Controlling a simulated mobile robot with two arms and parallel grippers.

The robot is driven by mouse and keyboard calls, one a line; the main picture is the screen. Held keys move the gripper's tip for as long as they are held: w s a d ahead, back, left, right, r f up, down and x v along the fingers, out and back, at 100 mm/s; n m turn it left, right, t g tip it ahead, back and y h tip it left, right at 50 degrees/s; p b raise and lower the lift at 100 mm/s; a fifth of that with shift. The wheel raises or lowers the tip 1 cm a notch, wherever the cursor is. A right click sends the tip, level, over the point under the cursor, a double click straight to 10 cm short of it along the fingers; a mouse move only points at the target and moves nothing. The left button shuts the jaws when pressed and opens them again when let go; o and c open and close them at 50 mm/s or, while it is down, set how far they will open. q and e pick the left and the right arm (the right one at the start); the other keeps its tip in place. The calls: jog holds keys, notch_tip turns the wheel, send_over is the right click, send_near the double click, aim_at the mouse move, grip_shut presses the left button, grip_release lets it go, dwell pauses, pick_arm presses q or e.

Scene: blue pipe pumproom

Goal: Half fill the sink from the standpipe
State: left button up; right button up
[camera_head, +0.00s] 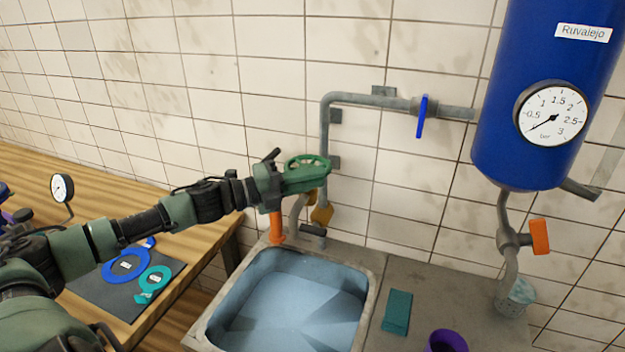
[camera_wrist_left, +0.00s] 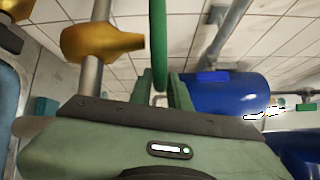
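The green handwheel (camera_head: 307,163) sits on the grey pipework above the sink's back edge. My left gripper (camera_head: 290,178) reaches it from the left. In the left wrist view, the wheel's green rim (camera_wrist_left: 158,45) stands between the two fingers (camera_wrist_left: 160,88), which appear closed on it. The sink (camera_head: 372,312) is below; its basin looks pale blue with a smooth surface, and I cannot tell the water level. A yellow fitting (camera_head: 322,213) hangs by the pipe and shows in the left wrist view (camera_wrist_left: 100,42). No running stream is visible. My right gripper is out of view.
An orange upright part (camera_head: 277,226) stands at the sink's back left. A blue-handled valve (camera_head: 422,117) is on the wall pipe. A blue tank with a gauge (camera_head: 552,116) and orange handle (camera_head: 539,237) is at right. A teal cloth-like block (camera_head: 397,312) and purple cup (camera_head: 446,341) are beside the sink.

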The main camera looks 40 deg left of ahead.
pick_arm(q)
jog(key=shift+o, duration=0.9)
jog(key=shift+a, duration=0.1)
jog(key=shift+s+a+f, duration=0.25)
jog(key=shift+s+a, duration=0.1)
jog(key=shift+s, duration=0.25)
jog(key=shift+s+a+b, duration=0.3)
jog(key=shift+s+a, duration=0.05)
jog(key=shift+s, duration=0.2)
jog(key=shift+s+a+r, duration=0.15)
jog(key=shift+s, duration=0.15)
jog(key=p+v, duration=0.1)
jog(key=v, duration=0.3)
jog(key=shift+s+a+p, duration=0.2)
jog(key=shift+s+p, duration=0.05)
jog(key=shift+p, duration=0.15)
